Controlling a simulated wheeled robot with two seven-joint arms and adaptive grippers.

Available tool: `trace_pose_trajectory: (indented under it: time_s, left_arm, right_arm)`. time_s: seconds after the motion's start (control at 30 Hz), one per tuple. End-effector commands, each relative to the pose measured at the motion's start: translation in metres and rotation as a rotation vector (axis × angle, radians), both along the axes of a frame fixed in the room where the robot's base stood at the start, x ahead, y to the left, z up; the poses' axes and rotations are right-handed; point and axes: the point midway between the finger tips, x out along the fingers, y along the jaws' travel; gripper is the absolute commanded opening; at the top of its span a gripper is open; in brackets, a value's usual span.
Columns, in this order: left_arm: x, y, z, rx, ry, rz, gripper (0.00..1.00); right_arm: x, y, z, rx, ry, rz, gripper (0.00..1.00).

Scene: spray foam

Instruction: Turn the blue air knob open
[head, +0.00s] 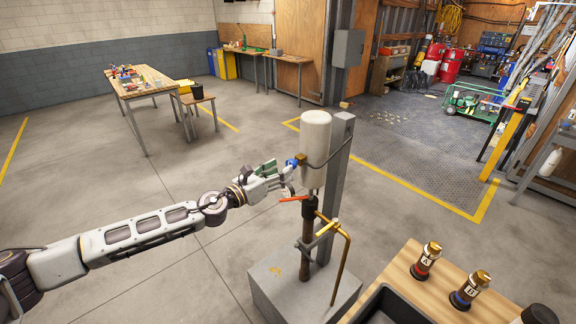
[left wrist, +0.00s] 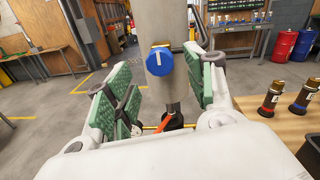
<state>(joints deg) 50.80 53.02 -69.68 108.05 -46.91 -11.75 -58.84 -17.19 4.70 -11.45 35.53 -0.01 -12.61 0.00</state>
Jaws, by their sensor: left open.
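The blue air knob (left wrist: 160,61) sits on a brass fitting on the white cylinder (head: 316,150). It has a white mark on its face, close to upright. In the head view the knob (head: 292,163) shows small at the cylinder's left side. My left gripper (head: 284,172) is just left of the knob. In the left wrist view my left gripper (left wrist: 166,92) is open, with green pads on both sides and the knob between and beyond them. I see no contact with the knob. My right gripper is not in view.
A red lever (head: 294,198) sticks out below the cylinder. A grey post (head: 338,175) stands behind it on a concrete block (head: 290,285). A brass pipe (head: 343,262) runs down in front. A wooden table (head: 452,298) with bottles A (head: 426,262) and B (head: 470,290) is at right.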

Motion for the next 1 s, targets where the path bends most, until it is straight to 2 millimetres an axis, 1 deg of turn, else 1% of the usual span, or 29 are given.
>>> trace_pose_trajectory:
  time_s: [0.3,0.5,0.97,1.0]
  left_arm:
    - [0.019,-0.018,0.001,-0.001,-0.001,-0.001,0.54]
    - [0.028,-0.025,0.001,0.0,0.0,0.0,0.54]
    - [0.032,-0.028,0.0,0.001,-0.001,-0.001,0.54]
    - [0.032,-0.028,0.0,0.001,-0.001,-0.001,0.52]
  right_arm:
    - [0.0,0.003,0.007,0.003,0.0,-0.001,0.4]
    - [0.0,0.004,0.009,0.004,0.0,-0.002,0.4]
    - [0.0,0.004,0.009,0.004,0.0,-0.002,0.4]
    - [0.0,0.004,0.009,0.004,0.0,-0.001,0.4]
